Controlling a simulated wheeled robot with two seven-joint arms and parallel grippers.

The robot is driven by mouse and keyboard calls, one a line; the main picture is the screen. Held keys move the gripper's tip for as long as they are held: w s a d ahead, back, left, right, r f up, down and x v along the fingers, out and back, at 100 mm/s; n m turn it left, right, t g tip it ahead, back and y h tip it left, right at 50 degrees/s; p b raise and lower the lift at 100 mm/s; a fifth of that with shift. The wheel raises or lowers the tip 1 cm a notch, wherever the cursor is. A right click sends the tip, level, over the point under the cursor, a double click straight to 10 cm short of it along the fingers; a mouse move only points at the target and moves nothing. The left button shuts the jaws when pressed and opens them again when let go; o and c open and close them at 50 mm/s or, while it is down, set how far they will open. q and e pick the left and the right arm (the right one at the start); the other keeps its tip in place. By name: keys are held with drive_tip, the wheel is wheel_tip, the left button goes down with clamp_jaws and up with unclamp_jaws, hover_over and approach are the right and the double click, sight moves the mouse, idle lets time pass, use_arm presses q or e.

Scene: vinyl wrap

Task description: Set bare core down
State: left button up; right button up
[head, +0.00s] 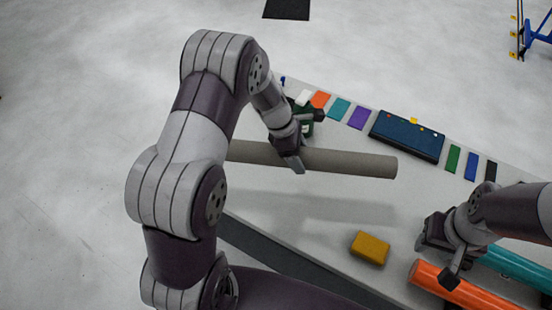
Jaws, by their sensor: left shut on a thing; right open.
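The bare core (350,162) is a long grey-brown tube, held level, lying left to right in the head view. My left gripper (296,160) is shut on it near its middle. The tube appears above the table (285,205), with a soft shadow on the surface below it. The tube's left part passes behind my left arm. My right gripper (437,262) is open at the right, beside an orange roll (455,288) and a teal roll (518,268). I cannot tell whether it touches either roll.
A yellow block (370,248) lies on the table near the front. A dark blue case (406,136) and several colour swatches (359,118) line the back edge. A dark green object (303,125) stands behind my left gripper. The table's middle is clear.

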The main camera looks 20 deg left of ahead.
use_arm(q)
drive_tip(key=a+f, duration=0.1)
drive_tip(key=a, duration=0.1)
drive_tip(key=a+f, duration=0.2)
drive_tip(key=a, duration=0.1)
drive_tip(key=a+f, duration=0.2)
drive_tip(key=a, duration=0.1)
drive_tip(key=shift+w, duration=0.15)
drive_tip(key=f, duration=0.4)
drive_tip(key=shift+s+a+p, duration=0.1)
drive_tip(key=shift+s+p, duration=0.1)
drive_tip(key=shift+p, duration=0.2)
drive_tip(key=shift+w+f, duration=0.1)
drive_tip(key=o, duration=1.2)
